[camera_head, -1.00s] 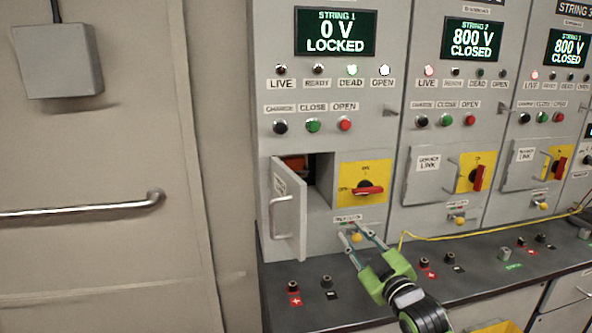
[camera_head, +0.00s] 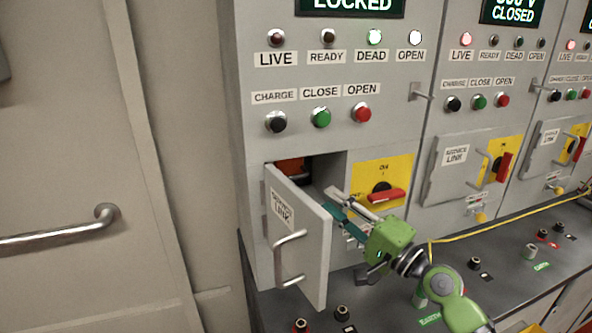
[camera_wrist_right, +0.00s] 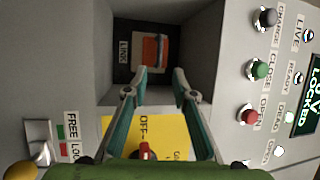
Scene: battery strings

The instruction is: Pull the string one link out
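The string one link is an orange block (camera_wrist_right: 149,52) with a grey handle, set at the back of an open compartment in the left cabinet. In the head view only its orange top (camera_head: 290,166) shows above the open door (camera_head: 298,232). My right gripper (camera_head: 333,200) is at the compartment's front right, beside the door. In the right wrist view its two fingers (camera_wrist_right: 160,82) are spread apart, pointing at the link, with nothing between them. The fingertips are apart from the handle. My left gripper is not in view.
The service link door stands open toward me, left of my right gripper. A yellow plate with a red rotary switch (camera_head: 384,195) is right of the opening. Terminals (camera_head: 342,313) stand on the dark ledge below.

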